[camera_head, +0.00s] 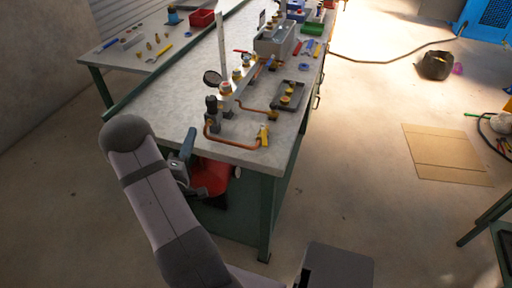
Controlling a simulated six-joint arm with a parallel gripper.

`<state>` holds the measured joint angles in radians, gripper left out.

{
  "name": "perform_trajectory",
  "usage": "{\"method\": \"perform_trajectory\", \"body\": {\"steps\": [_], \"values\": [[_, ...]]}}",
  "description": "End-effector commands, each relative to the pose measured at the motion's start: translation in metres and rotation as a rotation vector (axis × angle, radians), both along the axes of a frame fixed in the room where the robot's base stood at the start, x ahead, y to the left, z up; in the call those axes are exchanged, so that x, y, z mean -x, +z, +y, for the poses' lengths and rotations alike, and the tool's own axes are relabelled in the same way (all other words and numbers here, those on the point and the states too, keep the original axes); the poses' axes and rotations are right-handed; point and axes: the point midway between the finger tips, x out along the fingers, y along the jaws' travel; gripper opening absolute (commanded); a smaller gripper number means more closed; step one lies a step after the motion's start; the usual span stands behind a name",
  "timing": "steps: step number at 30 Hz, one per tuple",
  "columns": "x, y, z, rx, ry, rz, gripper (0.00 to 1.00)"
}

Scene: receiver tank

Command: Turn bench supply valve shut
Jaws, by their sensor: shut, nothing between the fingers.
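A small valve with a yellow handle (263,134) sits at the front of the workbench, at the end of a bent copper pipe (214,143). Its handle stands roughly upright in the picture; I cannot tell whether it is open or shut. No label shows, so I cannot tell if it is the bench supply valve. A manifold (230,97) with brass fittings and a dark round gauge (212,78) stands behind it.
The workbench top (180,105) has clear room left of the manifold. A dark tray (288,95) with brass parts lies right of it. A red object (210,179) is below the bench edge near my wrist. A cardboard sheet (445,152) lies on the floor.

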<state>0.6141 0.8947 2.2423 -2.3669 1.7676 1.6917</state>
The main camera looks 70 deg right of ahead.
Motion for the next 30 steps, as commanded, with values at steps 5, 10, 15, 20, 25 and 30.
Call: {"method": "perform_trajectory", "body": {"steps": [5,10,15,20,25,30], "values": [[-0.010,0.025,-0.003,0.091,-0.226,-0.140,0.00],[0.025,0.036,-0.004,0.077,-0.567,-0.212,0.00],[0.058,0.024,0.014,-0.040,-0.878,-0.212,0.00],[0.082,0.005,0.040,-0.185,-1.074,-0.095,0.00],[0.084,0.003,0.042,-0.237,-1.099,0.024,0.00],[0.085,0.004,0.042,-0.245,-1.100,0.049,0.00]]}}
